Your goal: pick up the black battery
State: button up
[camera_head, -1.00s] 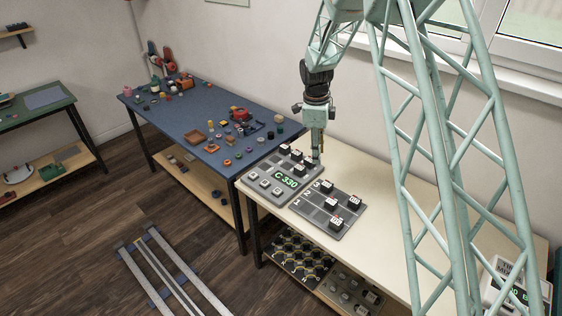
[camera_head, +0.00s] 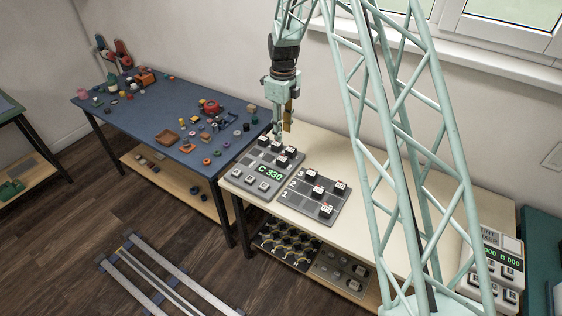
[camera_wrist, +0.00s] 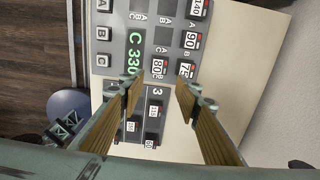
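I cannot pick out the black battery with certainty. Dark round pieces, one of them at the blue table's right end (camera_head: 246,127), are too small to identify. Several black blocks with white number labels sit on the grey C 330 panel (camera_head: 240,186) and on the grey numbered board (camera_head: 296,199) beside it. My gripper (camera_head: 279,137) hangs above the back edge of the C 330 panel. In the wrist view my gripper (camera_wrist: 158,95) has its two fingers apart with nothing between them; the blocks labelled 80 (camera_wrist: 158,67) and 75 (camera_wrist: 186,68) show beyond the tips.
The blue table (camera_head: 130,123) holds many small coloured parts. The cream bench (camera_head: 365,215) is bare right of the numbered board. A grey display unit (camera_head: 487,238) stands at its far right. Lower shelves hold more boards (camera_head: 342,272). Rails (camera_head: 160,270) run along the floor.

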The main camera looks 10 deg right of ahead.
send_over(283, 158)
jog(key=shift+w+a+f, duration=0.1)
jog(key=shift+a+f, duration=0.05)
jog(key=shift+f, duration=4.15)
jog(key=shift+f, duration=2.6)
jog(key=c, duration=0.7)
